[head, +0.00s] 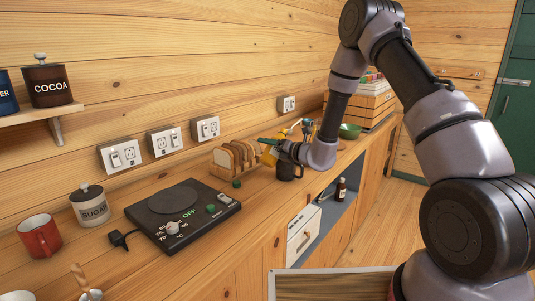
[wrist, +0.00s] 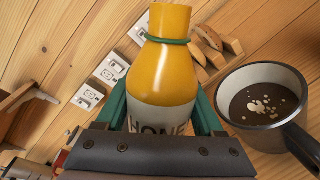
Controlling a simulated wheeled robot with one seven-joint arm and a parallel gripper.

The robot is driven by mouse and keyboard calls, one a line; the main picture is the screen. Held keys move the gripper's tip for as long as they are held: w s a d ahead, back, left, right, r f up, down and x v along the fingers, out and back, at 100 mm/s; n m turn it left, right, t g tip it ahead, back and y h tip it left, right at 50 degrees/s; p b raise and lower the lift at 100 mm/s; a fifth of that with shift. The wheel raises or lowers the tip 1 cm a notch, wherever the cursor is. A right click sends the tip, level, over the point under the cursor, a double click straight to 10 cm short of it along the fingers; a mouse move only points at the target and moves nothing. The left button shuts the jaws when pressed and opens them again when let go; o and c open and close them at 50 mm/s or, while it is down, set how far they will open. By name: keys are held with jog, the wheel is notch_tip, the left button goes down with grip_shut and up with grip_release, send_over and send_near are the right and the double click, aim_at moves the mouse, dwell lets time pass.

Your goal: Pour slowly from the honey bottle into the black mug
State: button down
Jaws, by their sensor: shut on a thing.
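The honey bottle (wrist: 165,75) is yellow with a white label reading "HONE…" and a green band at its neck. My gripper (wrist: 160,108) is shut on it, one green finger on each side. In the head view my gripper (head: 272,147) holds the yellow bottle (head: 268,157) tilted, just above and left of the black mug (head: 286,172). The mug stands upright on the counter. In the wrist view the mug (wrist: 235,98) is right of the bottle, apart from it in the picture. Its dark inside shows several pale flecks. No stream shows from the bottle.
A toast rack with bread (head: 237,156) stands close behind the gripper. A small dark green cap (head: 237,183) lies in front of it. A black hotplate (head: 145,208), sugar jar (head: 91,208) and red mug (head: 40,238) are further left. A green bowl (head: 349,131) sits beyond.

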jog(key=w+d+r+n+t, duration=0.1)
jog(key=w+d+r+n, duration=0.2)
jog(key=r+n, duration=0.3)
jog(key=w+n, duration=0.1)
jog(key=n, duration=0.2)
jog(key=shift+d+r+t, duration=0.2)
jog(key=shift+t, duration=0.1)
jog(key=shift+w, duration=0.1)
